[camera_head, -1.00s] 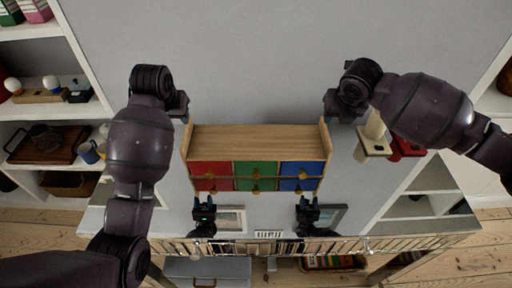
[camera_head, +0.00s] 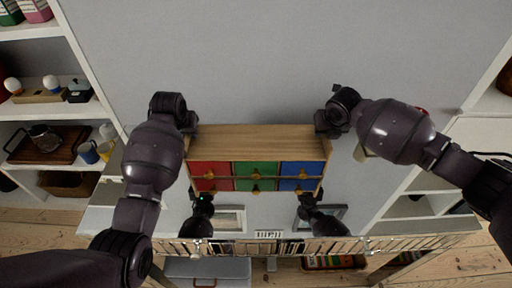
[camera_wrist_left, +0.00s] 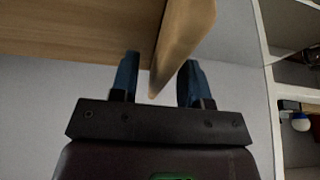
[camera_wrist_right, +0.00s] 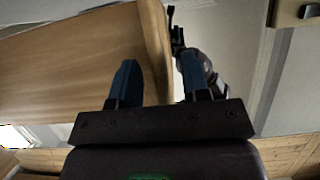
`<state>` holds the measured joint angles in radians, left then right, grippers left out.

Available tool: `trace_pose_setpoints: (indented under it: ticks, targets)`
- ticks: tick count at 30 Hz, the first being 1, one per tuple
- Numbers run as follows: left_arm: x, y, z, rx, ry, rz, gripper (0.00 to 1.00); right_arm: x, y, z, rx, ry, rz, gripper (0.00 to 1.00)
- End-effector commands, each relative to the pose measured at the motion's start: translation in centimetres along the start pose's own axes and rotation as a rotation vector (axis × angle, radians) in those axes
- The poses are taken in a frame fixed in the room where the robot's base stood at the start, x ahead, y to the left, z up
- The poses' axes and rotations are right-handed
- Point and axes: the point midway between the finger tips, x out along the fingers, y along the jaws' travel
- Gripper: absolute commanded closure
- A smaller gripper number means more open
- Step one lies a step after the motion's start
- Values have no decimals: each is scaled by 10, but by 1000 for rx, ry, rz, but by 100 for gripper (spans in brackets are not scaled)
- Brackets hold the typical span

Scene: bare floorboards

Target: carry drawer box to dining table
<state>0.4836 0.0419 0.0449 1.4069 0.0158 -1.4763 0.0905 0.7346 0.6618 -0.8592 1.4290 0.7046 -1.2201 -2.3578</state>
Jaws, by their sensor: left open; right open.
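The drawer box (camera_head: 257,140) is a wooden chest with red, green and blue drawers and brown knobs, in the middle of the head view. Raised panels close its two ends. My left gripper (camera_head: 190,126) is open at the left end; in the left wrist view (camera_wrist_left: 160,60) its blue fingers lie either side of the end panel (camera_wrist_left: 183,40). My right gripper (camera_head: 326,124) is open at the right end; its fingers (camera_wrist_right: 158,60) lie either side of the other panel (camera_wrist_right: 154,40). Contact cannot be told. No dining table can be made out.
The box seems to stand on a pale glossy top (camera_head: 270,212) before a grey wall, with what look like reflections of my grippers below. White shelves (camera_head: 40,112) hold a tray and mugs at left.

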Motion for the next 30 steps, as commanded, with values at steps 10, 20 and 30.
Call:
trace_pose_setpoints:
  ticks: [10,20,30]
  targets:
    - [2,0,0,0,1,0,59,2,0,0,0,0,0,59]
    - [2,0,0,0,0,0,100,2,0,0,0,0,0,100]
    - [2,0,0,0,0,0,100,2,0,0,0,0,-1,100]
